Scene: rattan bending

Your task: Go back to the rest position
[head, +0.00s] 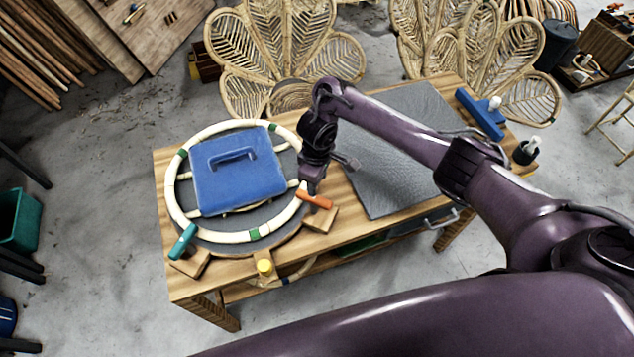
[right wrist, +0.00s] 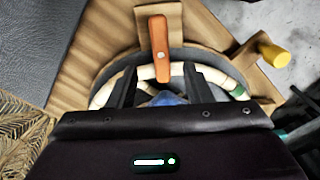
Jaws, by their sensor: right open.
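My right gripper (head: 313,184) is over the right side of the round jig on the workbench, close to the orange clamp handle (head: 314,199). In the right wrist view its two fingers (right wrist: 163,82) are apart, with nothing held between them. The orange handle (right wrist: 161,48) lies just beyond the fingertips there; I cannot tell whether they touch it. A pale rattan ring (head: 172,196) with green bands lies around the jig. A blue block with a handle (head: 240,178) sits inside the ring. My left gripper is not in view.
The wooden bench (head: 340,232) also bears a teal clamp handle (head: 183,241), a yellow knob (head: 265,267), a grey mat (head: 392,145), a blue tool (head: 481,113) and a dark bottle (head: 526,150). Rattan chair backs (head: 275,45) stand behind the bench.

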